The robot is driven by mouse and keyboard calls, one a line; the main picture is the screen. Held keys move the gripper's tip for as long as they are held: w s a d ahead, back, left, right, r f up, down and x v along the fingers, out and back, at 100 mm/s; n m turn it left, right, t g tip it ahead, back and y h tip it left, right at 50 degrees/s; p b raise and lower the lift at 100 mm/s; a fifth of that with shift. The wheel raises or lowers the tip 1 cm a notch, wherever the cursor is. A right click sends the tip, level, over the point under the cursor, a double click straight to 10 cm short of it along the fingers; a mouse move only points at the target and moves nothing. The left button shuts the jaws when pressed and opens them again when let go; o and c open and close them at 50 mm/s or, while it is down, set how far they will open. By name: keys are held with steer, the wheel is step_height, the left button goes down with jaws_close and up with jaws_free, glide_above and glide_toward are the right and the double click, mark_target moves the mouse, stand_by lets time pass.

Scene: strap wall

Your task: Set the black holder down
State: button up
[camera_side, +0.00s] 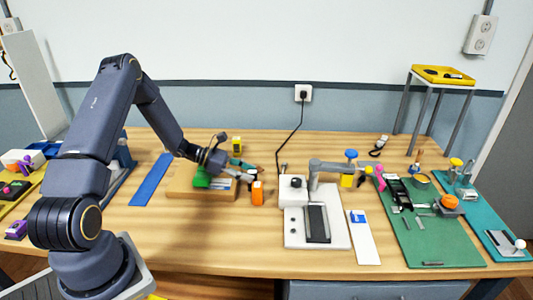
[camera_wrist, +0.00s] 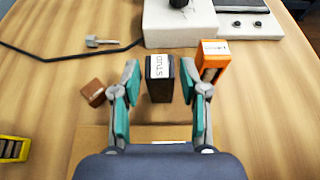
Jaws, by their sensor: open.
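The black holder (camera_wrist: 160,88) shows in the wrist view as a dark upright block with a white lettered label on top. It stands on the wooden table. My gripper (camera_wrist: 159,72) is open, with one teal-padded finger on each side of the holder and a visible gap on both sides. In the side view my gripper (camera_side: 250,173) is low over the table, at the right end of a wooden board (camera_side: 185,191). The black holder is hard to make out there.
An orange holder (camera_wrist: 210,62) with a white label stands just right of the right finger. A small brown block (camera_wrist: 93,92) lies left of the left finger. A white unit (camera_wrist: 180,20) stands beyond, with a black cable (camera_wrist: 60,59) and grey metal piece (camera_wrist: 100,41) to its left.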

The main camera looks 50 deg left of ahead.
steer(key=x, duration=0.2)
steer(key=shift+w+d+f, duration=0.1)
steer(key=shift+w+d, duration=0.05)
steer(key=shift+w, duration=0.05)
jaws_close()
stand_by(0.4)
